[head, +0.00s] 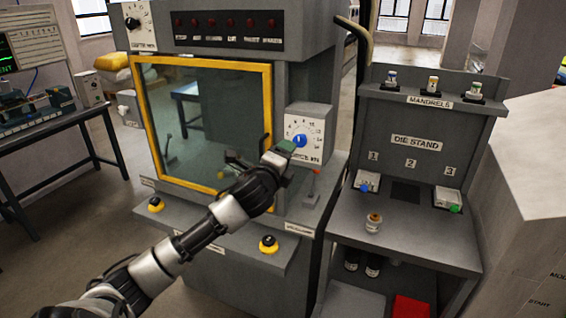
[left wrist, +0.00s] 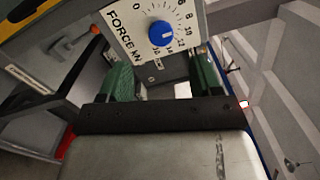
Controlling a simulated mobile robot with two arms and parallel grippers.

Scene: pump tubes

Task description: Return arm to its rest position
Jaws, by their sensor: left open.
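My left arm comes in from the lower left in the head view, and its gripper (head: 262,152) is in front of the press, close to the force dial panel (head: 318,128). In the left wrist view the gripper (left wrist: 162,78) shows two green-padded fingers spread apart with nothing held between them. The blue knob (head: 299,140) of the dial lies just beyond the fingers; it also shows in the wrist view (left wrist: 161,33). I cannot tell whether a finger touches the panel. My right gripper is in neither view.
The press has a yellow-framed window (head: 268,100), a lever (head: 312,185) and yellow buttons (head: 268,244). A workbench (head: 62,125) stands left.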

